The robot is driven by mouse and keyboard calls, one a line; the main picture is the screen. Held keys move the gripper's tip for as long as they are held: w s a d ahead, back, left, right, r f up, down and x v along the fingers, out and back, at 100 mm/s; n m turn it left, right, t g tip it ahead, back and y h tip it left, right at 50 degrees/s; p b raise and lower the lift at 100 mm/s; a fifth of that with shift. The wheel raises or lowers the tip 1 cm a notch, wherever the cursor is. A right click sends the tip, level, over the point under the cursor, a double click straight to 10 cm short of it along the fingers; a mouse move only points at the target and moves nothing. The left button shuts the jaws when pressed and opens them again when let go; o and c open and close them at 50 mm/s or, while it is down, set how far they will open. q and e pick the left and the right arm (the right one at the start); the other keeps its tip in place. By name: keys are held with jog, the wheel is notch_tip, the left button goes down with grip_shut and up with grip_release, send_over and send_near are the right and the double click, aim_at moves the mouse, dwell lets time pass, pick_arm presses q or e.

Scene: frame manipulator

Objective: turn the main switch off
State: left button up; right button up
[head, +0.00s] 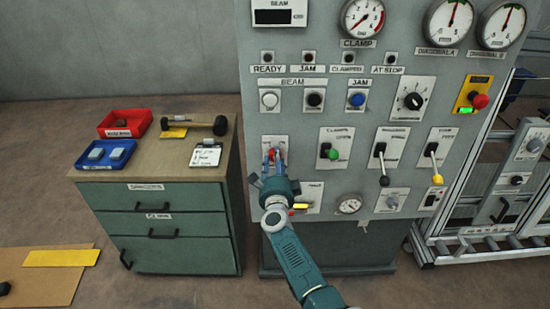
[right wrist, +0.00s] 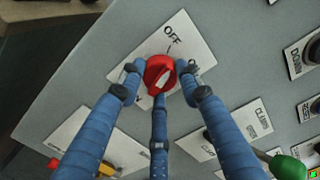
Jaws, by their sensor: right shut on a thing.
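The main switch is a red rotary knob (right wrist: 160,75) on a white plate (right wrist: 150,50) in the right wrist view. "OFF" is printed on the plate above the knob; other lettering is partly hidden by a finger. The knob has a pale mark on its face; I cannot tell its exact setting. My right gripper (right wrist: 163,84) has its blue fingers around the knob, shut on it. In the head view the right gripper (head: 274,160) is at the panel's left part and mostly hides the knob. My left gripper is not in view.
The grey panel (head: 330,100) carries a green-knobbed lever (head: 333,153) to the right, more levers, and a red emergency button (head: 481,101). A drawer cabinet (head: 165,222) with bins and a mallet stands left. A metal frame (head: 520,160) stands right.

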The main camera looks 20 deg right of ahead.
jog(key=shift+s+d+f+n+p, duration=0.1)
jog(key=shift+n+p, duration=0.1)
jog(key=shift+n, duration=0.35)
jog(key=shift+f+n+p, duration=0.1)
jog(key=shift+n+p, duration=0.05)
jog(key=shift+n, duration=0.4)
jog(key=o, duration=1.2)
jog(key=shift+d+r, duration=0.1)
jog(key=shift+c, duration=0.2)
